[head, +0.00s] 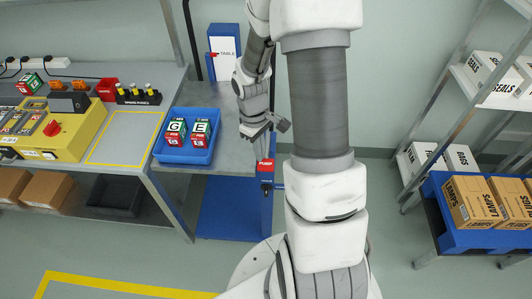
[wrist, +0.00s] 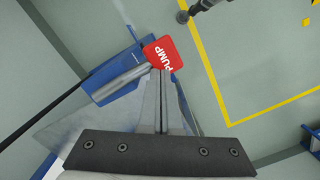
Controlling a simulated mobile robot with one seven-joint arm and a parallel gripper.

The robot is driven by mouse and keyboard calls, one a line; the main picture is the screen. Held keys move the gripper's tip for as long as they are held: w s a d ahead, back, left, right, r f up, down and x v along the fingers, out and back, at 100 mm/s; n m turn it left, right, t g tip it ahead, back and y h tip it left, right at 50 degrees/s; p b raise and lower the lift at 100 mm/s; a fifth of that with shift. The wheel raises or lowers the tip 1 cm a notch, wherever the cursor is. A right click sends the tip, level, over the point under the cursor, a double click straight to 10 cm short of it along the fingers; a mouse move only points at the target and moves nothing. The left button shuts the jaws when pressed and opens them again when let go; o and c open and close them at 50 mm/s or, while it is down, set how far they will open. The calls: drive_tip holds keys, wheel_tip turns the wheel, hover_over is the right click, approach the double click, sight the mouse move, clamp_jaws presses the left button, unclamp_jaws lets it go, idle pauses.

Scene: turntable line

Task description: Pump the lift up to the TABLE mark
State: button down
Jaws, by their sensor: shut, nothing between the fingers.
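The red PUMP pad (head: 265,165) is on the blue lift's near right side; it also shows in the wrist view (wrist: 162,54). My gripper (head: 264,156) points down at the pad with its fingers (wrist: 158,72) shut and empty. The tips are at the pad's edge; I cannot tell whether they touch it. The lift's grey platform (head: 235,154) carries a blue tray (head: 185,156) with red and green blocks marked G and E. Behind it stands a white board (head: 226,66) with the TABLE mark. A red pointer (head: 213,55) is close to that mark; exact alignment is unclear.
A worktable (head: 125,135) with a yellow machine (head: 55,130) and a yellow-outlined area stands left of the lift. Shelves with boxes and a blue pallet (head: 462,238) are at right. The floor (head: 400,270) between is clear.

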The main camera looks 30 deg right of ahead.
drive_tip(key=shift+w+a+r, duration=0.15)
drive_tip(key=shift+w+a, duration=0.05)
drive_tip(key=shift+w, duration=0.3)
drive_tip(key=shift+w+a+r, duration=0.1)
drive_tip(key=shift+w+a, duration=0.1)
drive_tip(key=shift+w, duration=0.25)
wheel_tip(320, 180, up, 17)
drive_tip(key=w+p, duration=0.1)
drive_tip(key=shift+w+a+r, duration=0.2)
drive_tip(key=shift+w+a, duration=0.1)
drive_tip(key=shift+a, duration=0.05)
drive_tip(key=s+a+r+m+t, duration=0.2)
drive_tip(key=s+a+r+t, duration=0.1)
drive_tip(key=s, duration=0.5)
drive_tip(key=s+a+r+m+t, duration=0.2)
drive_tip(key=s+a+r+t, duration=0.1)
drive_tip(key=s+a+r, duration=0.3)
wheel_tip(320, 180, up, 2)
drive_tip(key=shift+s+t, duration=0.4)
drive_tip(key=shift+s, duration=0.7)
